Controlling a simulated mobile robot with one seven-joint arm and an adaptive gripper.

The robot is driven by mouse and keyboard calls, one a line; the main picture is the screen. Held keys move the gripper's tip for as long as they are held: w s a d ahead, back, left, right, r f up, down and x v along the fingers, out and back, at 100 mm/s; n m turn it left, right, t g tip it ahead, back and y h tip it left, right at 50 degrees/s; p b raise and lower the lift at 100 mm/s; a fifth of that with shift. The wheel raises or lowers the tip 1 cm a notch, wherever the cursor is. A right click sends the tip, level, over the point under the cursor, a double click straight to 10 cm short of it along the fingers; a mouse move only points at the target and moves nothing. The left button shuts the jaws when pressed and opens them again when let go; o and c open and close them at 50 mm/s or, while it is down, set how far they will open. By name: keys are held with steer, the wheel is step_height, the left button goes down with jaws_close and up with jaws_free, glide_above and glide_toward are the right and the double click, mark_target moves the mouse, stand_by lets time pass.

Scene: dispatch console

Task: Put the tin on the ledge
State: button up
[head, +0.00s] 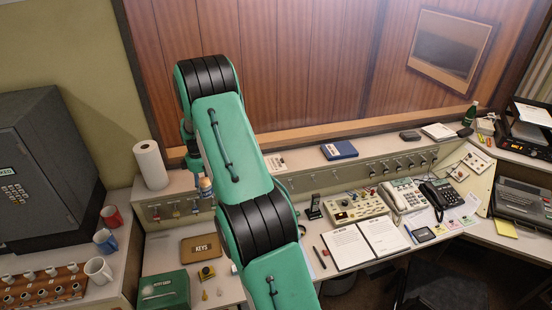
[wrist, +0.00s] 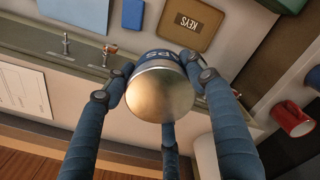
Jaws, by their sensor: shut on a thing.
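The tin (wrist: 160,92) is a short metal cylinder with a blue lettered band. My gripper (wrist: 162,85) is shut on it, its dark blue fingers around its side, with the round metal end facing the wrist camera. In the head view a small part of the tin (head: 205,186) shows at the left edge of my green arm; most of the gripper is hidden. The ledge (head: 385,147) is the pale raised shelf along the wood wall. It also shows in the wrist view (wrist: 70,122), below the tin in the picture; the height between them is unclear.
A keys box (head: 201,248) and a green box (head: 165,290) lie on the lower desk. Mugs (head: 111,217) stand at left. Bare ledge shows right of the book.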

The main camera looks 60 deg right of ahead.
steer(key=shift+w+d+f+p, duration=0.25)
steer(key=shift+w+d+p, duration=0.2)
steer(key=shift+w+d, duration=1.4)
steer(key=shift+w+d+f+p, duration=0.3)
steer(key=shift+w+d, duration=0.7)
steer(key=shift+w, duration=1.7)
steer(key=shift+w+d+f+p, duration=0.15)
steer(key=shift+w+d+p, duration=0.4)
steer(key=shift+w+d, duration=1.3)
steer(key=shift+w+a+f, duration=0.1)
steer(key=shift+w+a, duration=0.25)
steer(key=shift+a, duration=0.1)
steer(key=shift+f+p, duration=0.5)
steer(key=shift+f, duration=1.2)
steer(key=shift+f, duration=0.15)
steer(key=o, duration=1.3)
steer(key=shift+r, duration=0.2)
